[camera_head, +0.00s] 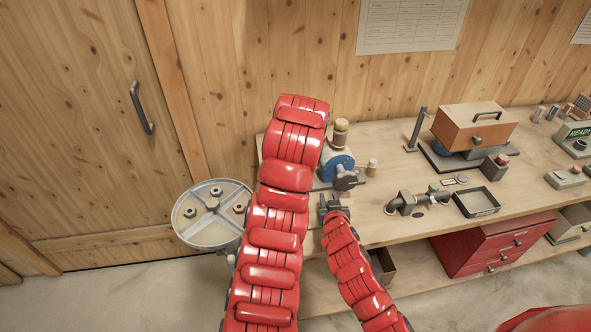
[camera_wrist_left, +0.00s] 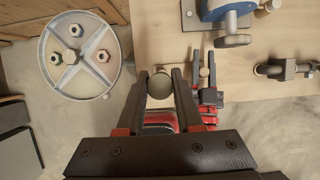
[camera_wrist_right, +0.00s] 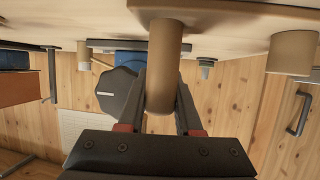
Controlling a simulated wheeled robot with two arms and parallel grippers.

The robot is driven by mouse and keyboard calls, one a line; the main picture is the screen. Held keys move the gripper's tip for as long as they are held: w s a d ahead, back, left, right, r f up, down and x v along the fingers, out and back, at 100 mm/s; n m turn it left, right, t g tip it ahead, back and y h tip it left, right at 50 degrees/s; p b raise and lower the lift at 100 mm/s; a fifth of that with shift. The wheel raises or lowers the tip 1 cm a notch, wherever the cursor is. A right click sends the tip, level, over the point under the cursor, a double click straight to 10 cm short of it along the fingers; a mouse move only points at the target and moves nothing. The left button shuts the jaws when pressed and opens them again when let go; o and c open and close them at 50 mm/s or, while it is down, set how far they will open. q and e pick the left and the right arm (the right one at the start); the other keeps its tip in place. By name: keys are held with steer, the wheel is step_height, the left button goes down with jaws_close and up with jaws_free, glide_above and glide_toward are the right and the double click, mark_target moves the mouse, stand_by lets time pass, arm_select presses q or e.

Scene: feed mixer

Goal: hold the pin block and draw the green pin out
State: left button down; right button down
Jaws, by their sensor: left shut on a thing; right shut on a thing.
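I cannot make out for certain which thing is the pin block. A small grey piece with a green band (camera_wrist_right: 205,68) shows beyond my right gripper in the right wrist view. My right gripper (camera_head: 333,200) is at the bench's front edge, shut on a tan cylinder (camera_wrist_right: 165,60); it also shows in the left wrist view (camera_wrist_left: 204,59). My left gripper (camera_wrist_left: 161,76) is shut on a round, pale grey-beige piece (camera_wrist_left: 160,87), left of my right gripper. In the head view my left arm hides that gripper and its piece.
A round grey pan (camera_head: 212,235) with several nuts stands left of the bench (camera_head: 380,230). A blue machine (camera_head: 337,167) stands behind my right gripper. Pipe fittings (camera_head: 405,201), a black tray (camera_head: 477,202) and an orange box (camera_head: 474,128) stand to the right.

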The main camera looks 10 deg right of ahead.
stand_by(0.4)
steer(key=c, duration=0.5)
jaws_free()
steer(key=shift+s, duration=0.1)
steer(key=v, duration=1.2)
